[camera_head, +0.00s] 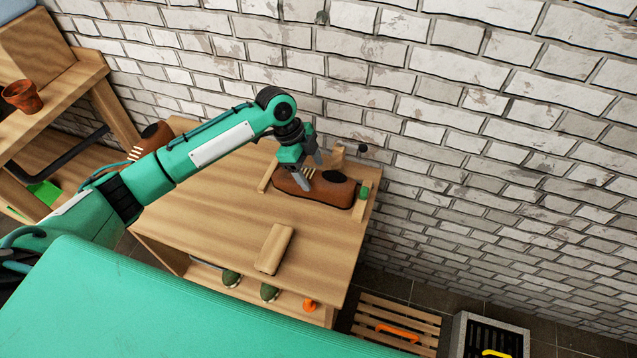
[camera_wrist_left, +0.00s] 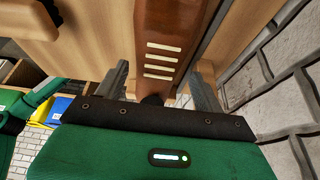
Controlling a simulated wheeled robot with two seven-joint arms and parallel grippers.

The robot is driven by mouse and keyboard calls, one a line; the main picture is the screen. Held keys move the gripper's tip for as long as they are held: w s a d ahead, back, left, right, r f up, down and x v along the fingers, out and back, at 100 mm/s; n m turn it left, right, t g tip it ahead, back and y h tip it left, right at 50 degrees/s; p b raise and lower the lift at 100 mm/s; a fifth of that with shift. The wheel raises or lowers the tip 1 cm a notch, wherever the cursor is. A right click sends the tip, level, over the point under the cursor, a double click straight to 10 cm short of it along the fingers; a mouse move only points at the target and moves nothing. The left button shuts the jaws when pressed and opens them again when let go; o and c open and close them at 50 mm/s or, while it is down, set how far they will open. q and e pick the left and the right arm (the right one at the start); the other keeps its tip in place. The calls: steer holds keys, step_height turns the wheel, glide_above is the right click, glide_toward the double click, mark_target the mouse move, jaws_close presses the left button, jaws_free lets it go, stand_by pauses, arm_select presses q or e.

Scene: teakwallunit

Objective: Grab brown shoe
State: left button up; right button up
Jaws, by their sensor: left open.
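A brown shoe (camera_head: 322,194) with pale lace bars and a dark opening lies on the wooden table (camera_head: 205,215), near its back right corner by the brick wall. My left gripper (camera_head: 312,171) is open over the lace end of this shoe. In the left wrist view the brown shoe (camera_wrist_left: 166,40) runs between the two open fingers of my left gripper (camera_wrist_left: 158,78). I cannot tell whether the fingers touch it. A second brown shoe (camera_head: 157,132) shows behind my left arm, which hides part of it. My right gripper is not in view.
Wooden strips (camera_head: 268,176) flank the shoe, and a small green piece (camera_head: 364,193) sits to its right. A wooden block (camera_head: 273,249) lies near the table's front. Green shoes (camera_head: 269,291) stand on the shelf below. A slatted pallet (camera_head: 395,320) lies at right.

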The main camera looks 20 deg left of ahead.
mark_target(318, 183)
arm_select(q)
steer(key=shift+s+d+f, duration=0.1)
steer(key=shift+d+f, duration=0.05)
steer(key=shift+f, duration=0.2)
steer(key=x, duration=0.4)
steer(key=shift+d+f+p, duration=0.2)
steer(key=shift+f+p, duration=0.1)
steer(key=shift+p, duration=0.05)
steer(key=shift+c, duration=0.7)
steer(key=c, duration=0.8)
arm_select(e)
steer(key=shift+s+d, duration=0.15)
